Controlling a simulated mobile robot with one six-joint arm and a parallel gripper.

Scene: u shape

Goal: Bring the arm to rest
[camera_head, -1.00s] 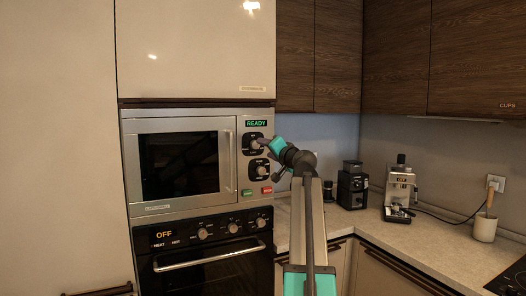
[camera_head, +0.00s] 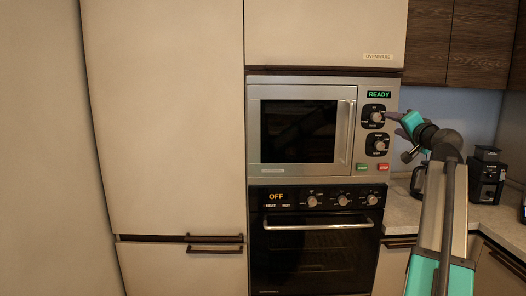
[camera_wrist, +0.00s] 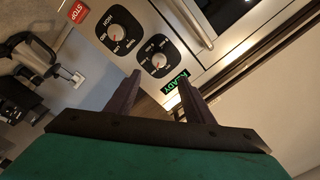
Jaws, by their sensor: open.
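My gripper (camera_head: 394,117) is open and empty, held out at the right side of the built-in microwave (camera_head: 350,100). Its two dark fingers (camera_wrist: 161,88) are spread in the wrist view. The microwave's upper knob (camera_head: 374,116) is just left of the fingertips in the head view and shows ahead between them in the wrist view (camera_wrist: 157,60). I cannot tell whether the fingers touch the panel. The arm reaches up from the lower right, with teal and dark links.
An oven (camera_head: 318,240) reading OFF sits below the microwave, with a protruding bar handle (camera_head: 318,227). Tall beige cabinet doors (camera_head: 165,120) stand left. A counter (camera_head: 480,214) at right holds a black grinder (camera_head: 487,178) and a coffee pot (camera_head: 418,180), partly hidden by my arm.

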